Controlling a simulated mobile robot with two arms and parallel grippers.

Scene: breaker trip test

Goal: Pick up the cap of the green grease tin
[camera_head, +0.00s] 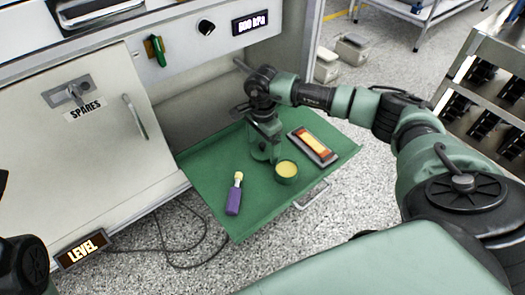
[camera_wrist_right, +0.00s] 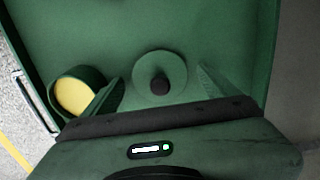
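The open grease tin (camera_head: 286,171) is a short green cup with yellow grease, standing on the green drawer tray (camera_head: 215,168). In the right wrist view the tin (camera_wrist_right: 77,95) is at the left, outside the fingers. The cap (camera_wrist_right: 160,70) is a flat green disc with a dark knob (camera_wrist_right: 160,84). It lies on the tray between the fingertips of my right gripper (camera_head: 264,159), with a gap on both sides. My right gripper points down, open and empty. In the head view it hides the cap. My left gripper is not in view.
A purple-handled tool with a yellow tip (camera_head: 235,195) lies left of the tin. A device with an orange face (camera_head: 313,147) lies to the right. The drawer has a front handle (camera_head: 312,195). A cabinet door marked SPARES (camera_head: 90,140) stands left.

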